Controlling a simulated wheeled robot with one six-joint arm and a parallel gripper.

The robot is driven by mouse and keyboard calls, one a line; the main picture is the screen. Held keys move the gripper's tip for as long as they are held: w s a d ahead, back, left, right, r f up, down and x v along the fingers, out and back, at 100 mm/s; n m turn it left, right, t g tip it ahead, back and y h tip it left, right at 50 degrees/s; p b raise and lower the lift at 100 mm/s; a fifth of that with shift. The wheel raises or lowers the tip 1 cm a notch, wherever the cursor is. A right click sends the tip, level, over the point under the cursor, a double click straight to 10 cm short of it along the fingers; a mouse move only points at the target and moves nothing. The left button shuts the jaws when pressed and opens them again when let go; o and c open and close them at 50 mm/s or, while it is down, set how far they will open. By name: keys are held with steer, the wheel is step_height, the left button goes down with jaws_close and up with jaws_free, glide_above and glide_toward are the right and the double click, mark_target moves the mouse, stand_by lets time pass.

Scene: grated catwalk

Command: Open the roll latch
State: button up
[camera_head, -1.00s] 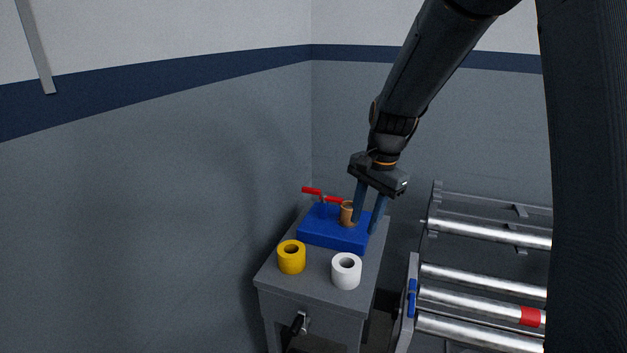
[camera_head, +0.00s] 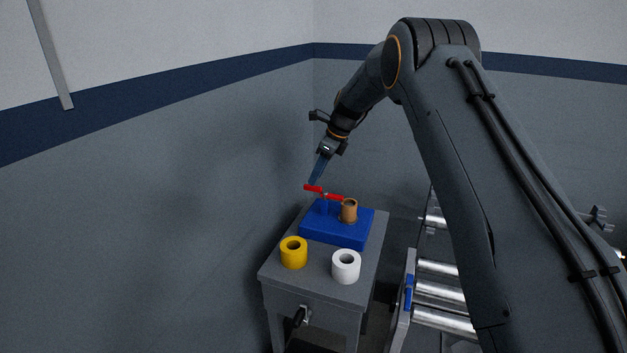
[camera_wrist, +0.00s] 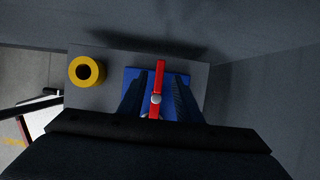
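The latch is a red bar (camera_head: 322,193) on a short post over a blue base (camera_head: 334,228), which sits on a grey table. A brown roll (camera_head: 349,210) stands upright on the base, right of the post. My gripper (camera_head: 312,183) points down at the bar's left end; I cannot tell whether it touches. In the wrist view, the red bar (camera_wrist: 160,76) runs lengthwise between the two spread fingers (camera_wrist: 158,92), with gaps on both sides. The gripper is open and empty. The brown roll is not visible in the wrist view.
A yellow roll (camera_head: 293,252) and a white roll (camera_head: 346,266) stand on the front of the grey table (camera_head: 318,283). The wall is close behind and left. A roller conveyor (camera_head: 440,292) stands right of the table, partly hidden by my arm.

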steer(key=shift+p+x, duration=0.35)
steer(key=shift+x, duration=1.4)
jaws_close()
